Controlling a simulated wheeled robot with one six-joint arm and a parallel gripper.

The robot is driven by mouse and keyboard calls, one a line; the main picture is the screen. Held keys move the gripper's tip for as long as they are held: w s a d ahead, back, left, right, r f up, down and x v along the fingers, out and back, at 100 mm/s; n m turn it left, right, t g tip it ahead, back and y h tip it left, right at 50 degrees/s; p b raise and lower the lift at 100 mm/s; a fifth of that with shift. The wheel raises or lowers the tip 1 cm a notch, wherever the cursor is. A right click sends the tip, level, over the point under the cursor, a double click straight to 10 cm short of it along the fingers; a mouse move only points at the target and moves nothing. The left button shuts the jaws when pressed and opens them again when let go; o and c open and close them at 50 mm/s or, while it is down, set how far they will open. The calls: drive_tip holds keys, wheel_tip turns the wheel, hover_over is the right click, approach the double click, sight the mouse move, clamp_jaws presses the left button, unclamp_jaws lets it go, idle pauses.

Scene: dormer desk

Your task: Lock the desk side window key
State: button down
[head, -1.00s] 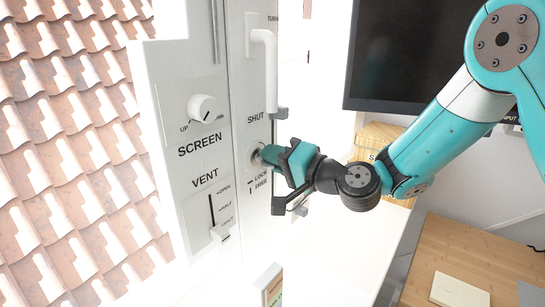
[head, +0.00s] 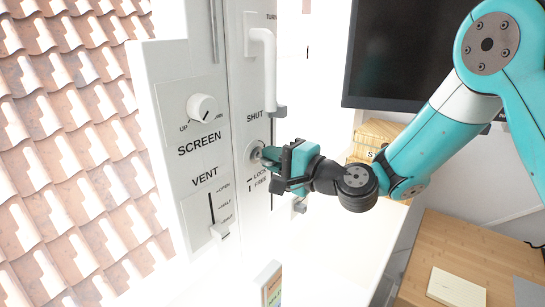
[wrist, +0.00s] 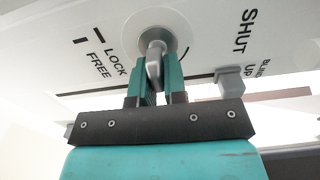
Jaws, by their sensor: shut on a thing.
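The grey window key (wrist: 154,62) sits in a round silver lock (wrist: 165,38) on the white window frame. The words LOCK and FREE with short black marks are printed beside it. My gripper (wrist: 155,80) is shut on the key, one teal finger on each side. In the head view my gripper (head: 268,156) reaches the lock plate (head: 253,147) from the right, below the word SHUT. The fingers hide most of the key there, and I cannot tell which mark it points to.
A white window handle (head: 269,70) hangs down just above the lock. A SCREEN knob (head: 202,107) and a VENT slider (head: 219,231) are on the frame to the left. A dark monitor (head: 400,50) and a wooden desk (head: 470,255) are at right.

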drive_tip(key=shift+d, duration=0.1)
drive_tip(key=c, duration=1.2)
unclamp_jaws()
drive_tip(key=shift+b+v, duration=5.05)
drive_tip(key=shift+v, duration=3.6)
